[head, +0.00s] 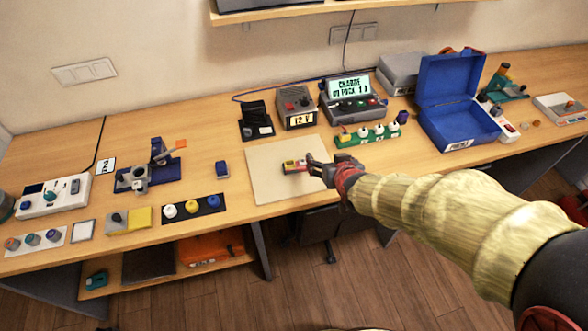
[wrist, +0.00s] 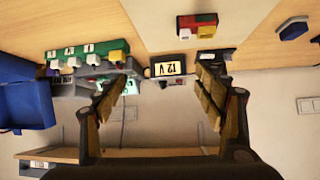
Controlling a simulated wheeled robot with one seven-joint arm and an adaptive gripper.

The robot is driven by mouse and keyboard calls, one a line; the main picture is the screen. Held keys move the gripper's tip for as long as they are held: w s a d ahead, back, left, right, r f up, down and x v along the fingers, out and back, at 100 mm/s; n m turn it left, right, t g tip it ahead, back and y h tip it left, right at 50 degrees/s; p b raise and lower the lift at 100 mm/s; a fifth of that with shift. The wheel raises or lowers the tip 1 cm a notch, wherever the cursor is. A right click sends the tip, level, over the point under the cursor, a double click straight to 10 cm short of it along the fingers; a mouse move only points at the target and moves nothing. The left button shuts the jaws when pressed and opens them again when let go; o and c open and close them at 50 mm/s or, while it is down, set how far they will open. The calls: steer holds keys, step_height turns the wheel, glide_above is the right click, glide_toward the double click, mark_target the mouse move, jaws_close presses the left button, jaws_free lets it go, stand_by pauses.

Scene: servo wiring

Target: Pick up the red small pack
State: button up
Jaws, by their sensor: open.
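The red small pack (head: 294,166) lies on the pale mat (head: 270,190) on the bench in the head view. It looks red with a lighter face and a dark end. Whether a finger touches the pack I cannot tell.
Behind the mat stand a 12 V box (head: 296,108) and a charger with a lit screen (head: 352,98). A green strip with several plugs (head: 368,135) lies right of the mat. An open blue case (head: 447,90) stands farther right. A small blue block (head: 221,169) sits left of the mat.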

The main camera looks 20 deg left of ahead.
mark_target(295, 162)
steer(key=o, duration=0.3)
steer(key=shift+n+t+y, duration=0.4)
steer(key=shift+n+y, duration=0.4)
steer(key=shift+y, duration=0.1)
steer(key=a+f, duration=0.2)
steer(key=f, duration=0.1)
steer(key=a+f, duration=0.2)
steer(key=a, duration=0.1)
steer(key=s+a+f, duration=0.1)
steer(key=a+f, duration=0.2)
steer(key=shift+a+f, duration=0.25)
steer(key=shift+f, duration=0.05)
steer(key=shift+w+a+f, duration=0.2)
steer(key=shift+b+x, duration=0.45)
steer(key=shift+x, duration=0.45)
steer(key=shift+w+d+r+b+x, duration=0.1)
steer(key=shift+w+b+x, duration=0.1)
steer(key=shift+x, duration=0.7)
steer(key=shift+w+d+r+b+x, duration=0.1)
steer(key=shift+b+x, duration=0.1)
steer(key=shift+x, duration=0.65)
steer(key=shift+w+d+r+b+x, duration=0.1)
steer(key=shift+d+b+x, duration=0.1)
steer(key=shift+x, duration=0.7)
steer(key=shift+c, duration=0.8)
steer(key=c, duration=1.1)
steer(key=shift+c, duration=0.3)
